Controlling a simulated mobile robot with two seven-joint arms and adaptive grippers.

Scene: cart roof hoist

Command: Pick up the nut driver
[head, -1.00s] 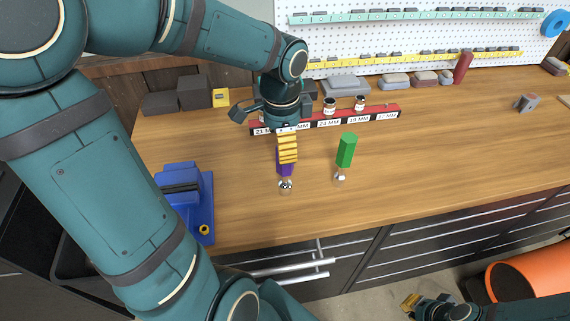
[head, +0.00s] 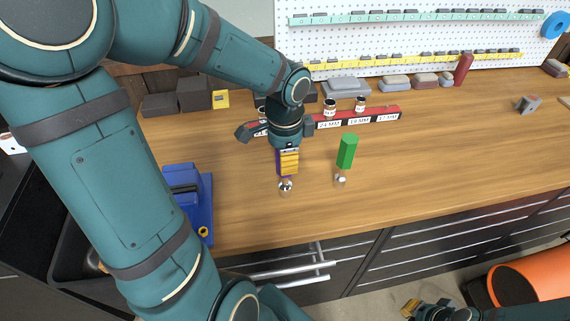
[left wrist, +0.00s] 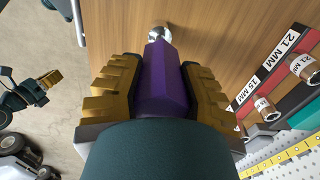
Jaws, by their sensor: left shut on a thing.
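A purple-handled nut driver (left wrist: 164,80) is between the fingers of my left gripper (left wrist: 165,85), which is shut on its handle. In the head view my left gripper (head: 287,164) points down over the worktop and covers most of the purple handle; the driver's metal end (head: 285,187) shows below the fingers. I cannot tell whether that end touches the wood. A green-handled driver (head: 347,152) stands upright to the right, apart from my gripper. My right gripper (head: 412,306) is at the bottom edge of the head view; its fingers are too small to judge.
A red socket rack (head: 385,115) with size labels lies behind the drivers, partly hidden by my left arm. A blue vise (head: 185,195) stands at the left of the wooden worktop (head: 450,160). Drawers (head: 440,235) are below. An orange cylinder (head: 530,275) lies at lower right.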

